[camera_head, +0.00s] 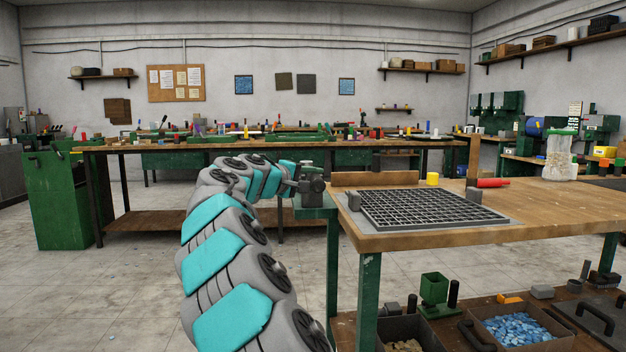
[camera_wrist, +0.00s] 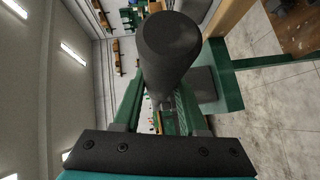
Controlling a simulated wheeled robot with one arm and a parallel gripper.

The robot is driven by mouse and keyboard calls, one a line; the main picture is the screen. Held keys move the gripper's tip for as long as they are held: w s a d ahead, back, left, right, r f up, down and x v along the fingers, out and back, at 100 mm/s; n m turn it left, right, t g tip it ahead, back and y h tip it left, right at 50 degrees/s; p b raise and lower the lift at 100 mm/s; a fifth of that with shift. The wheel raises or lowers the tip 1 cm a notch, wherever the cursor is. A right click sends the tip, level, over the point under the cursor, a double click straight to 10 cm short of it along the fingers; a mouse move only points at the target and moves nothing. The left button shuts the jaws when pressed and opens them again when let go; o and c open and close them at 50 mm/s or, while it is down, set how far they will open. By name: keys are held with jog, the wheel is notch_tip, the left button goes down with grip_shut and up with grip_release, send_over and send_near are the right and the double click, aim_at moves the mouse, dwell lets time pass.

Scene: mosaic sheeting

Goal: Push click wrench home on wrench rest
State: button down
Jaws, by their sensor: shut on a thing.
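A thick dark cylindrical handle, which looks like the click wrench (camera_wrist: 170,50), points its round end at the wrist camera. My gripper (camera_wrist: 160,118) is shut on it, with green fingers on both sides. The far end of the wrench is hidden behind the handle. A green bracket with a grey block, probably the wrench rest (camera_wrist: 226,84), is right beside the handle; I cannot tell whether they touch. In the head view the bracket (camera_head: 316,213) juts from the workbench's left end, and my gripper (camera_head: 295,185) is at it, small and partly merged with grey parts.
A bin of blue tiles (camera_head: 515,328) is on the lower shelf.

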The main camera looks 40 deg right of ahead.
aim_at(318, 185)
jog(key=shift+c, duration=1.9)
grip_release()
jog(key=shift+f, duration=0.1)
jog(key=v, duration=0.7)
jog(key=shift+a+b, duration=0.3)
jog(key=shift+a, duration=0.1)
jog(key=shift+s, duration=0.15)
